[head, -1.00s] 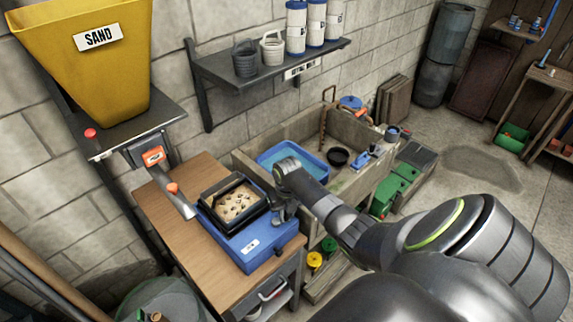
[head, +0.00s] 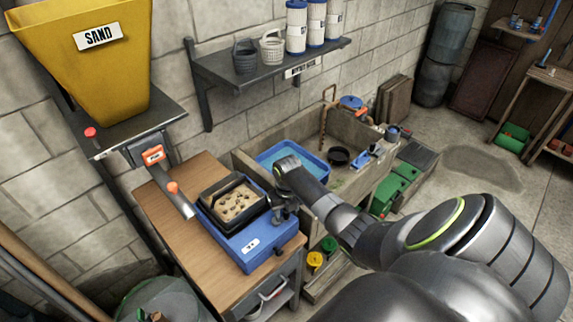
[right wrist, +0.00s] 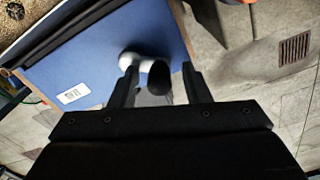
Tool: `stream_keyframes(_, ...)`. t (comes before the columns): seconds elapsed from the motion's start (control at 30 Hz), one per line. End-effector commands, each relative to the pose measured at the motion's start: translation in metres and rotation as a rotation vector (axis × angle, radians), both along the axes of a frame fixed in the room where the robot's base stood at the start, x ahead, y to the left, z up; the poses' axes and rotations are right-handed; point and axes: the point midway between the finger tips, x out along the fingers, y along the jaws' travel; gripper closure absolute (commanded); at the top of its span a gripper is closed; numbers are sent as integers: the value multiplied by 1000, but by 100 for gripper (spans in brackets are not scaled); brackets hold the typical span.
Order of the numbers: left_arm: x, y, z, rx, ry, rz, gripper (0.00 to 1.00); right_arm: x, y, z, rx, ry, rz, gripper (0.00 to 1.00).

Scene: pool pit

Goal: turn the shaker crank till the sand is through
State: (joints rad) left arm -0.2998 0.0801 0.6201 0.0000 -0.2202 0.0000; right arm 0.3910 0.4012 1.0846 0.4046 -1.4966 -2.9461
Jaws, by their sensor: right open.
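The blue shaker (head: 248,240) stands on the wooden bench, with a black-framed sieve tray (head: 222,228) on top. Tan sand with lumps (head: 238,205) lies in the tray. My right gripper (head: 286,211) is at the shaker's right side. In the right wrist view my gripper (right wrist: 158,84) is open, with the dark crank knob (right wrist: 159,76) between its fingers. A pale crank part (right wrist: 135,61) shows just behind the knob, against the blue shaker body (right wrist: 105,60). I cannot tell whether the fingers touch the knob. My left gripper is out of view.
A yellow sand hopper (head: 85,65) with a chute (head: 175,195) stands left of the shaker. The wooden bench (head: 180,235) is bare in front of the chute. A trough with a blue basin (head: 305,155) lies behind my right arm.

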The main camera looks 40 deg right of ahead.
Motion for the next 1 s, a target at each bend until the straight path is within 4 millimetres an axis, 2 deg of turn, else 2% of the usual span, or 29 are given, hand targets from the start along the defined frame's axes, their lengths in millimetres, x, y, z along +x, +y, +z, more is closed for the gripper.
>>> stream_keyframes(0.17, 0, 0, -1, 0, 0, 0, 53, 0, 0, 5, 0, 0, 0, 57)
stream_keyframes(0.37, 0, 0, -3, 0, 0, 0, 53, 0, -1, 30, -1, -4, 1, 57)
stream_keyframes(0.9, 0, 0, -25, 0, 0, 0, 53, 0, -3, 145, -3, -4, 1, 57)
stream_keyframes(1.0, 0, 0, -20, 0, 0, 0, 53, 0, -3, 162, 0, -1, 1, 57)
